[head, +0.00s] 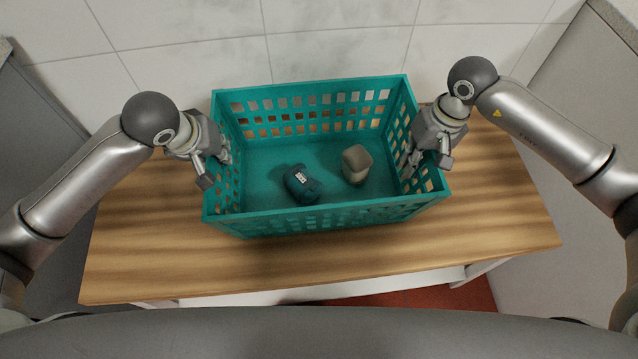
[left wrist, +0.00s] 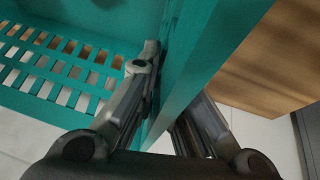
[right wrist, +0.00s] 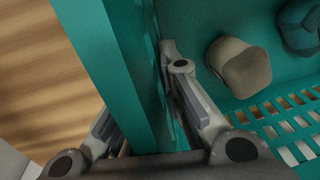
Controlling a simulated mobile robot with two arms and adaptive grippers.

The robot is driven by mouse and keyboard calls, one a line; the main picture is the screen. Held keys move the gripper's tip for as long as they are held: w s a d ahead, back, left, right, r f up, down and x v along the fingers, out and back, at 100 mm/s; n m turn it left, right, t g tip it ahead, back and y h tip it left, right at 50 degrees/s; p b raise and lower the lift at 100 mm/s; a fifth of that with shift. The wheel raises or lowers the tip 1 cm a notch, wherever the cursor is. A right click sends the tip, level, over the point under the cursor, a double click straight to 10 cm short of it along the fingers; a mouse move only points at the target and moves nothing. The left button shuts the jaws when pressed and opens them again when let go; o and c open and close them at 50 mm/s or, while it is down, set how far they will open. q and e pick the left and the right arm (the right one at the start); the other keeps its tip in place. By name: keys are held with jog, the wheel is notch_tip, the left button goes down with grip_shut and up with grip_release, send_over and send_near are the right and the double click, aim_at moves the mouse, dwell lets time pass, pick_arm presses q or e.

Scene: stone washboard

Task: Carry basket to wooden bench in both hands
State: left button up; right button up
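A teal plastic basket (head: 265,222) with a grid of square holes is level over the wooden bench (head: 500,215); I cannot tell whether its base touches the top. My left gripper (head: 217,170) straddles the basket's left wall, one finger inside and one outside. My right gripper (head: 425,158) straddles the right wall likewise. The wall (left wrist: 190,65) runs between the fingers in the left wrist view, and the other wall (right wrist: 125,75) does so in the right wrist view. Both grippers look shut on the basket; the outer fingertips are partly hidden.
Inside the basket lie a dark blue bundle (head: 300,186) with a white label and a beige block-like item (head: 356,164). A tiled wall (head: 330,45) stands behind the bench. Grey units flank both sides. Bare bench top shows left, right and in front of the basket.

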pick_arm(q)
jog(key=o, duration=0.4)
pick_arm(e)
jog(key=o, duration=0.4)
jog(key=shift+r, duration=0.15)
pick_arm(q)
jog(key=v, duration=1.2)
pick_arm(e)
jog(key=r, duration=0.4)
jog(key=d+r, duration=0.1)
jog(key=r, duration=0.2)
jog(key=d+r, duration=0.1)
jog(key=r, duration=0.3)
jog(key=shift+r, duration=0.35)
jog(key=shift+w, duration=0.1)
